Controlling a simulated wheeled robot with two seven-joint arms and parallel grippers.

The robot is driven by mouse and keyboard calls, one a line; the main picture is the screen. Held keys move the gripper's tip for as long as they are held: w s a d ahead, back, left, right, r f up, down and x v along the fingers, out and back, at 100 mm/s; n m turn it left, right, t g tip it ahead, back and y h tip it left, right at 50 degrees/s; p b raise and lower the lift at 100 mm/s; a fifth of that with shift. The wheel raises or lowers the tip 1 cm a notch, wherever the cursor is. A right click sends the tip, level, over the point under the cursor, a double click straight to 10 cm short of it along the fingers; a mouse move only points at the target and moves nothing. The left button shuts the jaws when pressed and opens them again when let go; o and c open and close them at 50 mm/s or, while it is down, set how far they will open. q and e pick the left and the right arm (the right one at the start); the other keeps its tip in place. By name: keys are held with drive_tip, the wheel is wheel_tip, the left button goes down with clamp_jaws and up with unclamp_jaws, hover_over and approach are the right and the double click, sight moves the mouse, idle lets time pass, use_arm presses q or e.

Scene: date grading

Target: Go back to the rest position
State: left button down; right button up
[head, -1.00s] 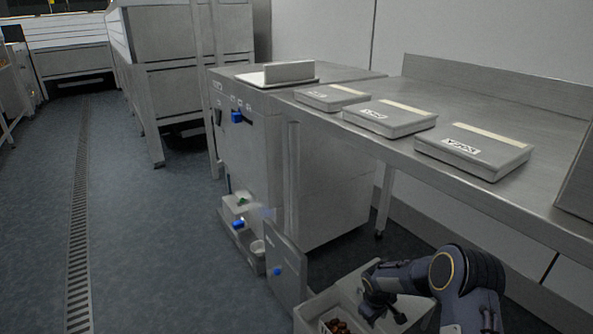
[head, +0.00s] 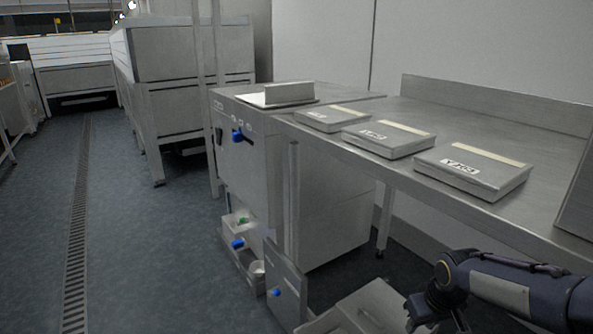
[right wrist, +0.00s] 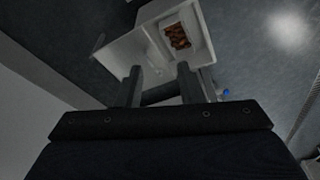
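My right gripper (head: 428,314) is at the lower right of the head view, beside the pale bin at the bottom edge. In the right wrist view my right gripper (right wrist: 158,88) shows two dark fingers apart with nothing held between them. Beyond the fingers is a pale bin (right wrist: 118,48) with a smaller tray of brown dates (right wrist: 178,36) in it. The same bin (head: 372,300) shows partly at the bottom of the head view, cut off by the frame and partly hidden by my arm. My left gripper is in neither view.
A steel bench (head: 450,112) carries several flat grey boxes, one of them nearest (head: 470,175). A steel machine (head: 335,205) with blue knobs stands left of it, with an open flap (head: 286,285) low down. The floor (head: 150,260) at left is clear.

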drive_tip(key=s+a+r+m+t+y, duration=0.1)
drive_tip(key=s+a+r, duration=0.1)
drive_tip(key=s, duration=0.6)
drive_tip(key=s+a+r+m+t+y, duration=0.1)
drive_tip(key=s+a+r, duration=0.1)
drive_tip(key=s, duration=0.5)
drive_tip(key=s+a+r+m+t+y, duration=0.1)
drive_tip(key=s+a+r+m, duration=0.15)
drive_tip(key=s, duration=0.55)
wheel_tip(320, 180, up, 33)
drive_tip(key=p, duration=3.3)
drive_tip(key=shift+f+n, duration=0.15)
drive_tip(key=shift+n, duration=0.3)
